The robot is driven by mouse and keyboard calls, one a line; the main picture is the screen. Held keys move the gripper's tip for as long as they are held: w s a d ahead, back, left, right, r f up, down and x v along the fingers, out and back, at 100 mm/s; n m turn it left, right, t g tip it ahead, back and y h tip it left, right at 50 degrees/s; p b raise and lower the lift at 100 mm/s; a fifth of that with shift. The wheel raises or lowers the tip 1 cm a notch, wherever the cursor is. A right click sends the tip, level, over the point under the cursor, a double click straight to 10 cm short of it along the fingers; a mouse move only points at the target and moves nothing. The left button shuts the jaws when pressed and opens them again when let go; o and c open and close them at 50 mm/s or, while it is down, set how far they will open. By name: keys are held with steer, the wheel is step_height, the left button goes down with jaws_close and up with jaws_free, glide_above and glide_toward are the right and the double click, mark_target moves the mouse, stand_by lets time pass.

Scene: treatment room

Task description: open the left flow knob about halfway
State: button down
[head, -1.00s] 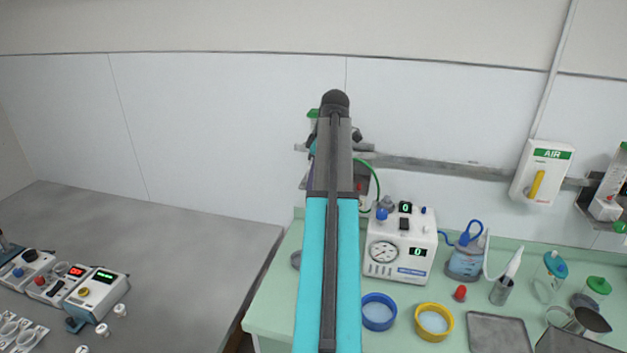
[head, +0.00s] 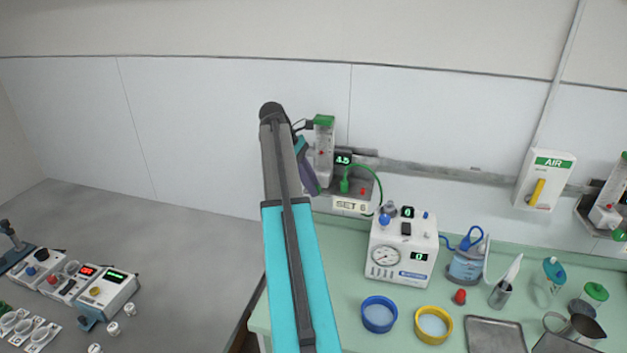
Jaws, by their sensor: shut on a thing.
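The left flow meter (head: 325,150) is a clear upright tube with a green top and a small red mark, on the wall rail. A small display (head: 343,159) with green digits, too small to read surely, sits beside it. A plate below reads "SET 6" (head: 350,205). My gripper (head: 311,184) shows only in part, as a dark purple shape at the lower left of the tube. It is shut at the left flow knob, which it and my arm hide. The knob's turn cannot be seen.
A green hose (head: 376,180) curves from the meter toward a white gauge box (head: 402,247) on the green counter. Blue (head: 378,328) and yellow (head: 418,335) bowls stand in front. A wall AIR box (head: 545,180) and another flow meter (head: 612,185) are at right.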

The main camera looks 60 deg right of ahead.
steer(key=shift+w+a+f+g+h+p, duration=0.1)
steer(key=shift+a+f+g+h+p, duration=0.1)
steer(key=shift+g+p, duration=0.3)
steer(key=shift+w+a+f+g+h+p, duration=0.1)
steer(key=shift+a+g+p, duration=0.05)
steer(key=shift+g+p, duration=0.35)
steer(key=shift+f, duration=0.1)
steer(key=c, duration=1.7)
jaws_free()
steer(key=shift+s, duration=0.1)
steer(key=shift+d, duration=0.1)
steer(key=shift+t+b, duration=0.3)
steer(key=shift+b, duration=0.2)
